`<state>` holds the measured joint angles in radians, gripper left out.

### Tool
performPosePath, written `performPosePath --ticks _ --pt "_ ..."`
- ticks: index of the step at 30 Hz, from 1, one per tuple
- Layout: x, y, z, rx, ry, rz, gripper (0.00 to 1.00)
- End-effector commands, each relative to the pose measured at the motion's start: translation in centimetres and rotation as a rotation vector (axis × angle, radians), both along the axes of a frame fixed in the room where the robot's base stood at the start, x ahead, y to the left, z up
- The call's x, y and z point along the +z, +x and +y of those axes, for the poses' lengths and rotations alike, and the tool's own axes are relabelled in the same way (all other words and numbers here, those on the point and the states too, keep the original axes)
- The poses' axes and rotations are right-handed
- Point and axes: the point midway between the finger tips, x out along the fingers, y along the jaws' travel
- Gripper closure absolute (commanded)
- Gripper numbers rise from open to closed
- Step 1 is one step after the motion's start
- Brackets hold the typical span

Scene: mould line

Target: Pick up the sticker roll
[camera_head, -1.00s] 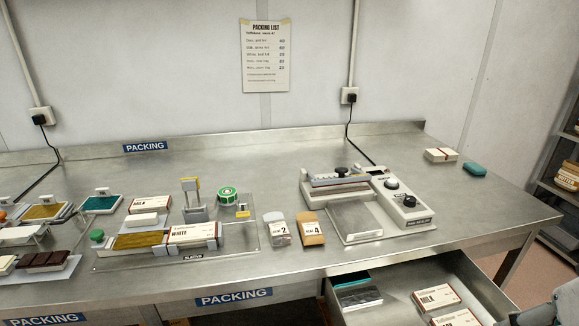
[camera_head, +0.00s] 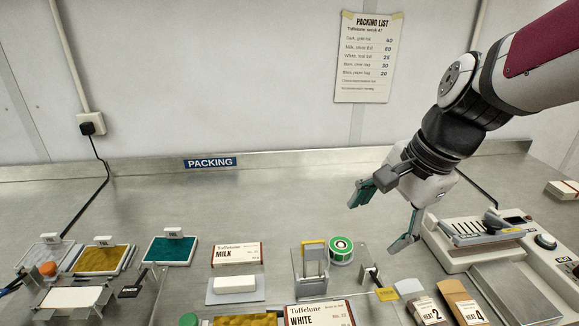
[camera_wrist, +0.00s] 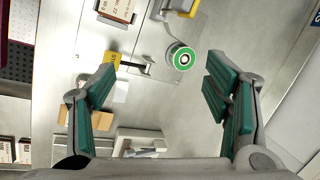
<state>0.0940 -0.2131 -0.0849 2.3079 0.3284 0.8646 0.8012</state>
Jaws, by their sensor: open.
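My gripper (camera_head: 383,212) is open and empty, above the bench and up and to the right of the roll in the head view. In the wrist view the roll (camera_wrist: 184,59) shows beyond the fingertips, a little right of centre between the two green-padded fingers (camera_wrist: 160,85). Nothing is between the fingers.
The grey stand (camera_head: 311,272) with the yellow top is close on the roll's left. A sealing machine (camera_head: 470,240) stands to the right. The bench behind the roll is clear.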

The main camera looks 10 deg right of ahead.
Motion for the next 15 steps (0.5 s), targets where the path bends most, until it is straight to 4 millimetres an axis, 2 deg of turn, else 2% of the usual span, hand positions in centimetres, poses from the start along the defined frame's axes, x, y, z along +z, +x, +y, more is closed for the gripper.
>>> performPosePath --ticks 3,6,10,15 --pt "-1.6 3.3 -1.2 -0.307 0.118 0.100 0.29" --pt "-3.1 5.7 -2.3 -0.543 0.198 0.169 0.29" --pt "-5.0 7.8 -3.5 -0.774 0.271 0.239 0.29" --pt "-6.5 9.2 -4.4 -0.929 0.316 0.283 0.29"
